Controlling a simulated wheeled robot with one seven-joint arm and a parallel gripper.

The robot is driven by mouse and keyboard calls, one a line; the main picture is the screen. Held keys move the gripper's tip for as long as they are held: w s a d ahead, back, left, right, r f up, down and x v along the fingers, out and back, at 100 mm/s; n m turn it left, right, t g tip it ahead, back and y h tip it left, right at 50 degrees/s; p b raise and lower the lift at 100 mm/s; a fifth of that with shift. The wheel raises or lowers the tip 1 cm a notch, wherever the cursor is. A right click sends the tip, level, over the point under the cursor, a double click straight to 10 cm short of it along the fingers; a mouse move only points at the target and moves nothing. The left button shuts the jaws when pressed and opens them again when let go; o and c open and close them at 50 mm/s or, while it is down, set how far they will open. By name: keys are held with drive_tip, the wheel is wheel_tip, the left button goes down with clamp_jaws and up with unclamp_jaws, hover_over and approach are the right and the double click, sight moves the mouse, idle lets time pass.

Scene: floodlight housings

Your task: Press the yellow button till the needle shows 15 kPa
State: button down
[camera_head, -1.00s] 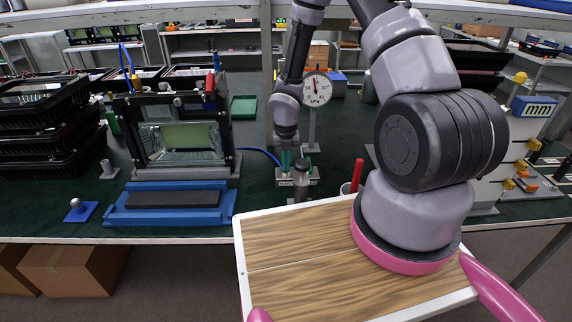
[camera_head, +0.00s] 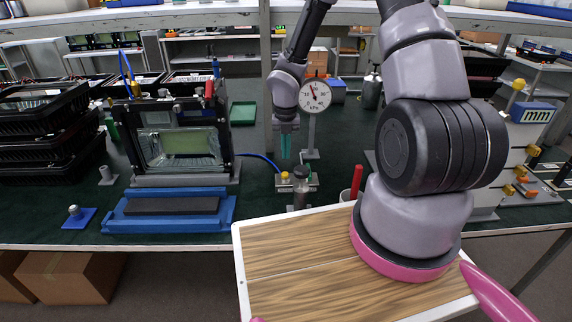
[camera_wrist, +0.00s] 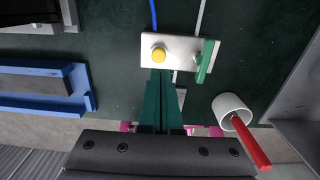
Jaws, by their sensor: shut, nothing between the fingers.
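The yellow button (camera_head: 285,175) sits on a small pale metal plate beside a green lever (camera_wrist: 207,60). In the wrist view the button (camera_wrist: 158,55) shows uncovered, just beyond my fingertips. My gripper (camera_head: 286,157) points down with its teal fingers shut and empty. In the head view its tips are a little above the button, apart from it. The round white kPa gauge (camera_head: 314,95) stands on a post behind and to the right of the gripper. Its dark needle leans up and to the left; the exact reading is too small to tell.
A white cup (camera_wrist: 231,108) with a red stick stands right of the plate. A blue tray (camera_head: 168,208) and a framed glass fixture (camera_head: 180,140) lie left. Blue and grey lines run from the plate.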

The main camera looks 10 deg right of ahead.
drive_tip(key=shift+r, duration=1.4)
wheel_tip(320, 180, up, 5)
hover_over(285, 173)
drive_tip(key=shift+s, duration=0.1)
drive_tip(key=shift+f, duration=0.1)
wheel_tip(285, 173, down, 14)
drive_tip(key=shift+r, duration=0.1)
